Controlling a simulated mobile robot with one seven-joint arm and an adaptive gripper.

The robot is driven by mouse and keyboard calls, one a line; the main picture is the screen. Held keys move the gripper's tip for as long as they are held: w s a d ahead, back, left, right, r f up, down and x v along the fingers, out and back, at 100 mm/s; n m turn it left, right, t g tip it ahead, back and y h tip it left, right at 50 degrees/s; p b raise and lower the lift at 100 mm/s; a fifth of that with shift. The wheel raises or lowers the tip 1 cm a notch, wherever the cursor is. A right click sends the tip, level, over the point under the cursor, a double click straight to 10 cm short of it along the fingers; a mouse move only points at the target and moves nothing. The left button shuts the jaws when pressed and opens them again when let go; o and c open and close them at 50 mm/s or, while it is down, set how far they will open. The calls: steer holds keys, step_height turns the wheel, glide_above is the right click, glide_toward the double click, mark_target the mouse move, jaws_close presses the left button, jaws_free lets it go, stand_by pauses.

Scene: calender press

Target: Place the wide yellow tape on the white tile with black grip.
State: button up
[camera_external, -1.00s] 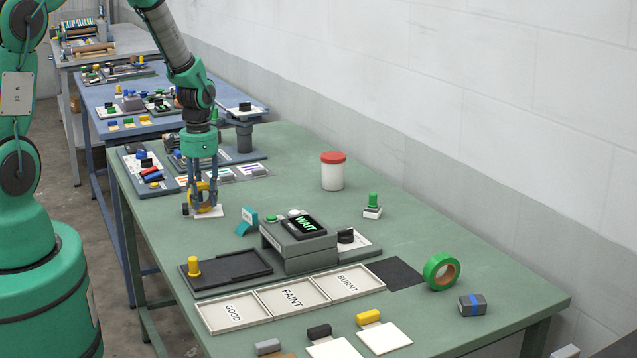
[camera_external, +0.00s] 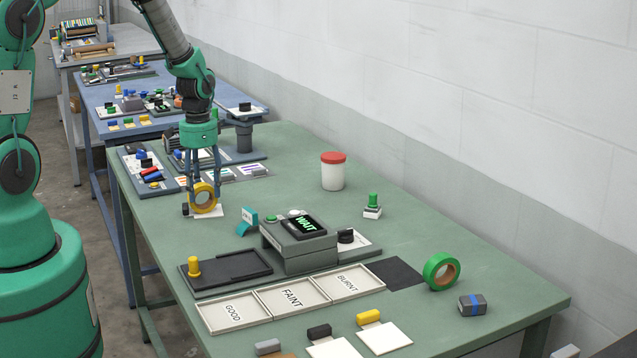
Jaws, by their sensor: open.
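The wide yellow tape (camera_external: 204,197) stands upright on its edge at a white tile (camera_external: 208,213) on the green table's left part. A small black grip (camera_external: 185,209) is at that tile's left side. My gripper (camera_external: 204,189) is open, pointing down, with its fingers on either side of the tape's upper part. I cannot tell whether a finger touches the tape. Another white tile (camera_external: 335,348) with a black grip (camera_external: 319,331) lies at the table's front edge, partly cut off by the frame.
A white tile (camera_external: 384,338) with a yellow grip lies at the front. A green tape (camera_external: 441,271) stands at the right. A grey device reading WAIT (camera_external: 303,229) and labelled trays (camera_external: 292,297) fill the middle. A red-lidded jar (camera_external: 333,172) stands behind. Table between jar and gripper is clear.

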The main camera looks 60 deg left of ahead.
step_height(320, 180, up, 9)
steer(key=shift+r+p, duration=0.2)
steer(key=shift+p, duration=0.25)
stand_by(0.6)
steer(key=shift+d+r, duration=0.1)
steer(key=shift+w+d+r, duration=0.1)
steer(key=shift+d+r, duration=0.1)
steer(key=shift+r, duration=0.15)
steer(key=s+d+r+t, duration=0.2)
steer(key=s+d+r, duration=0.1)
steer(key=d+r, duration=1.55)
steer(key=s+d+r+t, duration=0.1)
steer(key=s+d+r, duration=0.5)
steer(key=s+d, duration=0.1)
steer(key=s+d+r+t, duration=0.2)
steer(key=s+d+r, duration=0.4)
steer(key=s, duration=0.4)
steer(key=shift+d+t, duration=0.3)
steer(key=shift+d, duration=0.15)
